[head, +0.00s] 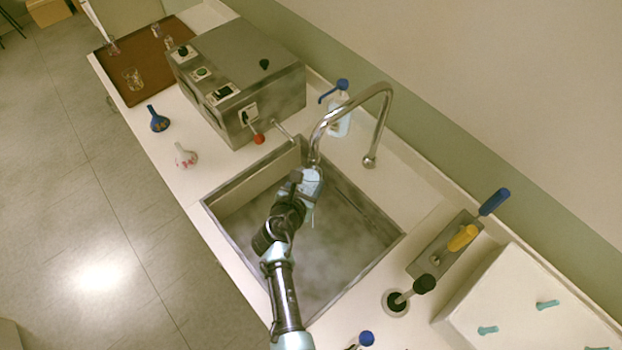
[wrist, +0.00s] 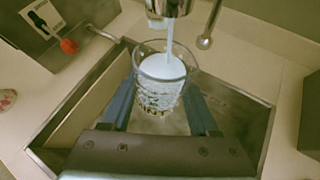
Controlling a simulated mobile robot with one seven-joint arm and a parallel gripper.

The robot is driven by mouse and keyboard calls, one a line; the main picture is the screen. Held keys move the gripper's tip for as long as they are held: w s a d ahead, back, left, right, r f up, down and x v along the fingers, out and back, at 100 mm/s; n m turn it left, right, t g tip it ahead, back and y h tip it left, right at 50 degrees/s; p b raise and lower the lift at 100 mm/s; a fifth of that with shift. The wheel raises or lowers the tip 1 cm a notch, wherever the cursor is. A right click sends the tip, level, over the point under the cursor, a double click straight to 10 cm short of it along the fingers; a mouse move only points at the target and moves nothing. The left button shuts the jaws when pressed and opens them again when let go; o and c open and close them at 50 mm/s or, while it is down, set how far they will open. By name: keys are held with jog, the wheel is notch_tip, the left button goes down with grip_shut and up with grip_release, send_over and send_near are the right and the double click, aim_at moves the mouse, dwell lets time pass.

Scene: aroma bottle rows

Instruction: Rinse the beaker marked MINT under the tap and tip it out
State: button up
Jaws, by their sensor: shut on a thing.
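A clear glass beaker (wrist: 163,88) is between the two fingers of my gripper (wrist: 160,108) in the wrist view, roughly upright. No marking on it can be read. The tap's spout (wrist: 167,8) is above it, and a white stream of water (wrist: 170,35) runs into its open mouth. Whitish water shows inside the glass. In the head view my gripper (head: 310,188) is over the sink (head: 235,190), under the end of the curved tap (head: 384,110). The beaker cannot be made out clearly there.
A steel box (head: 240,65) with a red-knobbed lever (head: 258,138) stands left of the tap. Behind it is a brown tray (head: 115,75) with glassware.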

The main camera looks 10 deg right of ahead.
jog(key=s+a, duration=0.4)
jog(key=a, duration=0.2)
jog(key=shift+s+a+p, duration=0.25)
jog(key=shift+a+p, duration=0.1)
jog(key=shift+a, duration=0.05)
dwell(0.4)
